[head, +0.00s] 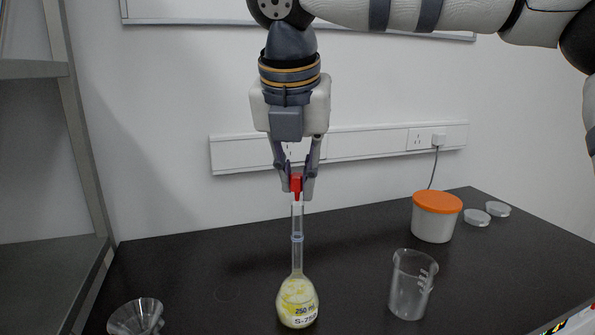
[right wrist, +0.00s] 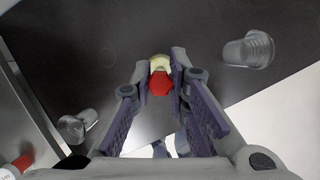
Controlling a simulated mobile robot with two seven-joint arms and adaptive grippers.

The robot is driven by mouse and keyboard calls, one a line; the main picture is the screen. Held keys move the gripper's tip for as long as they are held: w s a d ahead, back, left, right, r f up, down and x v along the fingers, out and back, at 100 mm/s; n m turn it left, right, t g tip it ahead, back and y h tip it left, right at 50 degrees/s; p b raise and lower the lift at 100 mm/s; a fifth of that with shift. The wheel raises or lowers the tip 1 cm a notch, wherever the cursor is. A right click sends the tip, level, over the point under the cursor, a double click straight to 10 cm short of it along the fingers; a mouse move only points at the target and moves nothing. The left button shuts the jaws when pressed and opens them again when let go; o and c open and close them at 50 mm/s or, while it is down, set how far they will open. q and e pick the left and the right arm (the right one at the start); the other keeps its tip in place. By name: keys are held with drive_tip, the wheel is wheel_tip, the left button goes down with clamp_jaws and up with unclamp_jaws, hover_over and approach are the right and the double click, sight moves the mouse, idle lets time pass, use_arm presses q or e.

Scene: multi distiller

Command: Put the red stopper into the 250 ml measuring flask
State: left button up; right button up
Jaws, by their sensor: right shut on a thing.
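The red stopper (head: 296,184) is between the fingertips of my right gripper (head: 297,186), which is shut on it and points straight down. The 250 ml measuring flask (head: 298,290) stands upright on the dark table, holding yellowish contents. In the head view the stopper is right at the top of the flask's neck, in line with it; I cannot tell how far it is inside. In the right wrist view the stopper (right wrist: 159,84) covers part of the flask (right wrist: 160,63). My left gripper is not in view.
A glass beaker (head: 411,285) stands right of the flask, and a glass funnel (head: 137,317) lies at the front left. A white tub with an orange lid (head: 437,203) and shallow clear dishes (head: 477,217) are at the back right. A grey shelf frame (head: 85,150) borders the left.

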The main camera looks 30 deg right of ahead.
drive_tip(key=shift+f, duration=0.85)
drive_tip(key=o, duration=0.8)
drive_tip(key=v, duration=1.2)
drive_tip(key=shift+f, duration=0.1)
